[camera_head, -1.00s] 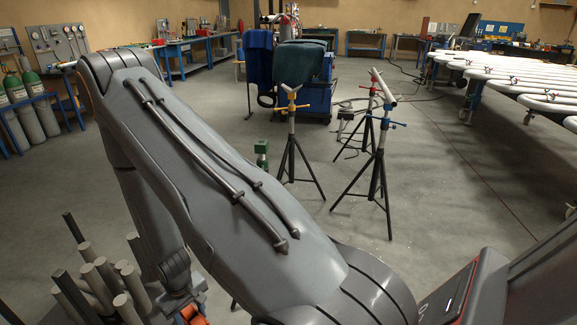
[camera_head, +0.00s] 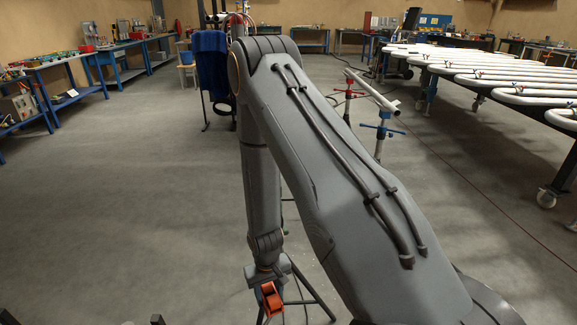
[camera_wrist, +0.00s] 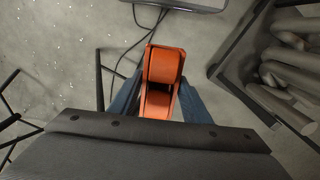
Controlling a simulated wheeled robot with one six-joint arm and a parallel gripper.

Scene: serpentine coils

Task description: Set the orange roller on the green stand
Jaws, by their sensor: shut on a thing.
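An orange roller (camera_wrist: 163,65) is held between the two blue-grey fingers of my gripper (camera_wrist: 160,88) in the wrist view. In the head view, the roller (camera_head: 271,298) hangs low at the end of my arm, with my gripper (camera_head: 266,280) around it. Dark tripod legs (camera_head: 312,290) show just behind the roller, but the top of that tripod is hidden by my arm. Dark legs (camera_wrist: 99,82) also show left of the gripper in the wrist view.
A stand with a blue-handled head (camera_head: 382,130) and a red-handled one (camera_head: 348,94) carry a pale pipe (camera_head: 372,90) to the right. A long coil rack (camera_head: 500,82) lies farther right. Grey cylinders (camera_wrist: 290,75) sit in a dark-edged holder. The left floor is clear.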

